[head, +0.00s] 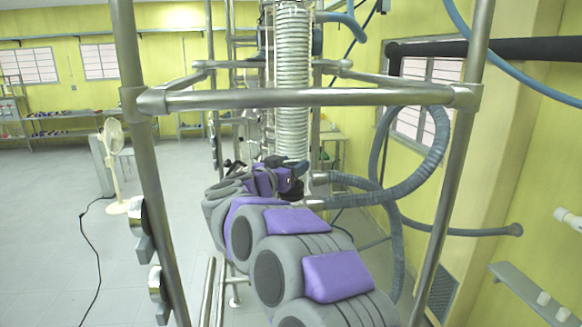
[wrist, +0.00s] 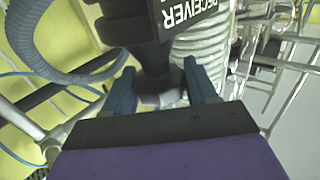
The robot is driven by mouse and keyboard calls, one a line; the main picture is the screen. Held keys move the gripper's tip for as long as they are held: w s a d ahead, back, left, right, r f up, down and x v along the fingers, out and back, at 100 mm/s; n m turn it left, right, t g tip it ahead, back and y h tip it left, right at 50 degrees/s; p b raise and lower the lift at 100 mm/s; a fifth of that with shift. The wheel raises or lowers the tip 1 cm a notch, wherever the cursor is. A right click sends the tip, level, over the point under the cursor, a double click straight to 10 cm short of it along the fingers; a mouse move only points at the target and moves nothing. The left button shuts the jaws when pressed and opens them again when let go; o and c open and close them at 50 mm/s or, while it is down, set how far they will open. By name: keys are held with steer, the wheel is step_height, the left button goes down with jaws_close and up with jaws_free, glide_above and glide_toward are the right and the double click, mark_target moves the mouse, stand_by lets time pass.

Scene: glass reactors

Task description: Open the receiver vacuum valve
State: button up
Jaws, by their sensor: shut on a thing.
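The receiver vacuum valve shows in the wrist view as a dark grey body with a lighter grey faceted end (wrist: 160,96). A black label (wrist: 185,15) above it reads "RECEIVER", upside down; its other line is cut off. My gripper (wrist: 158,82) has one blue finger on each side of the valve part and is shut on it. The exact contact is hard to see.
A metal frame (head: 310,98) crosses in front of the ribbed column (head: 292,60). A grey hose (head: 436,150) loops right of my arm and also passes the upper left in the wrist view (wrist: 60,60). A fan (head: 112,150) stands left on open floor.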

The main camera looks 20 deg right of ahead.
steer(key=shift+r, duration=0.25)
stand_by(0.4)
steer(key=o, duration=0.7)
steer(key=shift+w, duration=0.1)
steer(key=shift+o, duration=1.2)
steer(key=shift+w+f, duration=0.15)
steer(key=shift+s+a, duration=0.15)
steer(key=shift+s, duration=0.05)
steer(key=shift+s+a, duration=0.1)
steer(key=shift+a, duration=0.2)
steer(key=v, duration=1.6)
steer(key=shift+s+a, duration=0.2)
steer(key=shift+a, duration=0.1)
steer(key=shift+f, duration=0.1)
